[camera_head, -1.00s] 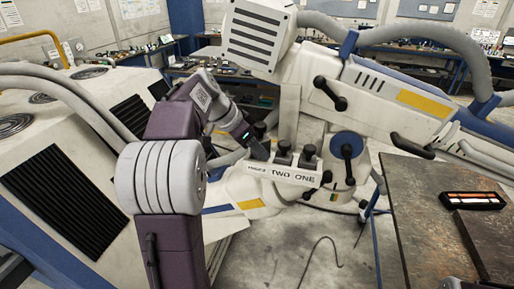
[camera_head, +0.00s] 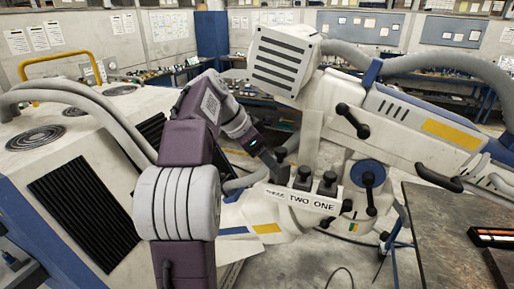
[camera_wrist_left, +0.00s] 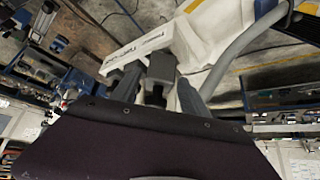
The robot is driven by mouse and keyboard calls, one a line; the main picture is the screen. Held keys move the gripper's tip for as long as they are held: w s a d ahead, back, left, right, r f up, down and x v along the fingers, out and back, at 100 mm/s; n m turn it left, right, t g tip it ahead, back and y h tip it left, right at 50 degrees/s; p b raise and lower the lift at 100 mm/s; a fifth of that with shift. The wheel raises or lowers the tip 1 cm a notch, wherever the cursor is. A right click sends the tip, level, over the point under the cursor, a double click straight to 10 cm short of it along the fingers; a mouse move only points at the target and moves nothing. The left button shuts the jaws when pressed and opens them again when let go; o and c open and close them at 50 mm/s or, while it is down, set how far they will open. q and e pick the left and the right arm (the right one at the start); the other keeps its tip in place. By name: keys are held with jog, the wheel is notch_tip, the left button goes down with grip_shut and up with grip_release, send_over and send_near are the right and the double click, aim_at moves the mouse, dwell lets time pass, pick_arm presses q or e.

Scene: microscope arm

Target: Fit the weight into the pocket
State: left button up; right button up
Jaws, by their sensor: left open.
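A white labelled holder (camera_head: 300,199) reads TWO and ONE, with a smaller word at its left end. Dark knobbed weights stand in it: one above TWO (camera_head: 303,178) and one above ONE (camera_head: 327,184). My left gripper (camera_head: 273,166) is at the holder's left end, beside a third dark weight (camera_head: 281,156) that it partly hides. In the left wrist view, my open fingers (camera_wrist_left: 158,95) point at a dark block-shaped weight (camera_wrist_left: 161,67) lying between or just beyond their tips; contact cannot be told. I cannot pick out the pocket for certain. My right gripper is out of view.
The large white microscope arm (camera_head: 400,110) with black knobs rises behind and right of the holder. A white cabinet with black vents (camera_head: 80,205) stands at left. A dark metal table (camera_head: 440,225) is at right. Grey hoses (camera_head: 75,92) curve around the left.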

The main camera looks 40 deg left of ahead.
pick_arm(q)
jog(key=v, duration=0.6)
jog(key=shift+r, duration=0.15)
jog(key=shift+s, duration=0.1)
